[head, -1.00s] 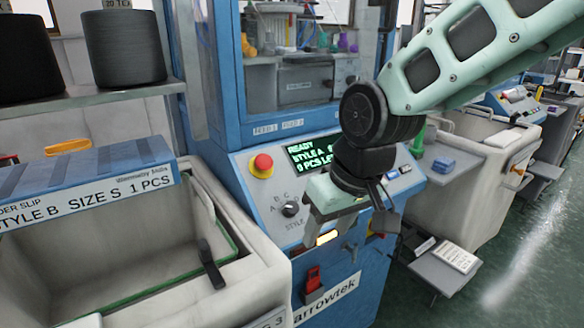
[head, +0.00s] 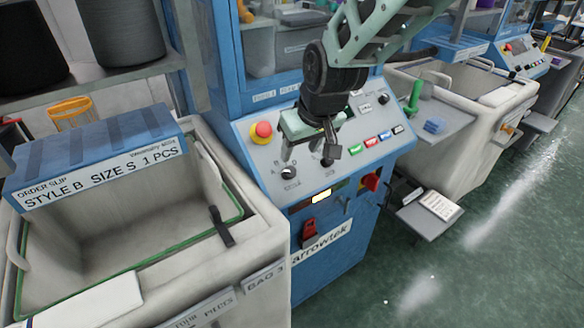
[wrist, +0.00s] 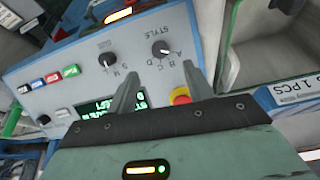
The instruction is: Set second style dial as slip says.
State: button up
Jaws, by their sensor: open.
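The STYLE dial (head: 288,173) is a dark knob on the sloping blue-and-grey panel. In the wrist view the dial (wrist: 161,48) has letters A to D around it, and its white mark seems to point toward A. The order slip (head: 105,172) on the left reads STYLE B, SIZE S, 1 PCS. My gripper (head: 308,157) is open and empty above the panel, fingers down, over the area of the STYLE dial and a second dark knob (head: 327,160). In the wrist view the gap between my fingers (wrist: 160,76) lies just short of the STYLE dial, apart from it.
A red emergency button (head: 262,132) is on the panel's left. Several coloured buttons (head: 370,141) and a red switch (head: 371,181) lie to the right. A pale bin (head: 228,296) stands at the left. Green display text (wrist: 113,106) is partly hidden by a finger.

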aim_at(291, 172)
jog(key=p+x, duration=0.1)
jog(key=x, duration=0.8)
jog(key=shift+f, duration=0.3)
jog(key=c, duration=1)
